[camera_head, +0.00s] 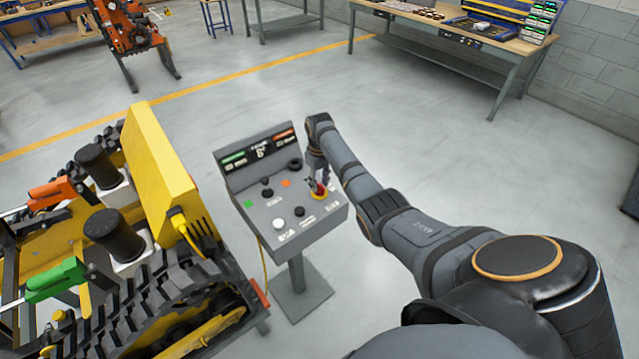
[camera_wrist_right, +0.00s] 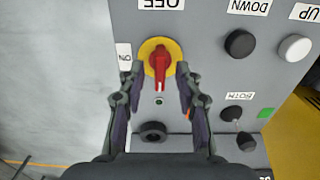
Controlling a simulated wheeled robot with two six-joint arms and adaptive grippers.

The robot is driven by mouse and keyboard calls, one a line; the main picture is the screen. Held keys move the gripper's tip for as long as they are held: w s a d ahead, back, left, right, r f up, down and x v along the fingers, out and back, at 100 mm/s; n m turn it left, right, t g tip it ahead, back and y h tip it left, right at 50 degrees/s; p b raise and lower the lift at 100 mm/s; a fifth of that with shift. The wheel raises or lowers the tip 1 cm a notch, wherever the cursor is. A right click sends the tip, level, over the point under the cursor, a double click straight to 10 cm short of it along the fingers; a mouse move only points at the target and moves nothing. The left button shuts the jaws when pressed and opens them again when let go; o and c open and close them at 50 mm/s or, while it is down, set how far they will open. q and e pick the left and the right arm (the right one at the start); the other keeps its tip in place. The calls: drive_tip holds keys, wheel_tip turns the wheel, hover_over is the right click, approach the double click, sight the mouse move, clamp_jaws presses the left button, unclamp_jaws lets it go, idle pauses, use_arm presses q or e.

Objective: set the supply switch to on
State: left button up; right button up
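The supply switch is a red knob on a round yellow plate (camera_wrist_right: 145,50), near the edge of the grey control panel (camera_wrist_right: 207,45). In the head view the switch (camera_head: 319,192) is at the panel's right side, partly covered by my gripper. My right gripper (camera_wrist_right: 160,74) is open, one finger on each side of the red knob, with gaps visible between. In the wrist view, the knob's long handle lies up and down; an OFF label (camera_wrist_right: 160,4) is above it and an ON label (camera_wrist_right: 124,56) to its left, both upside down. My left gripper is not in view.
Black and white buttons (camera_wrist_right: 295,48) and a black round fitting (camera_wrist_right: 153,132) are on the panel. The panel stands on a post with a flat base (camera_head: 300,292). A yellow tracked carrier (camera_head: 160,160) stands close on the left. Floor to the right is clear.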

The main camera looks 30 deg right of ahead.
drive_tip(key=shift+f, duration=0.9)
clamp_jaws()
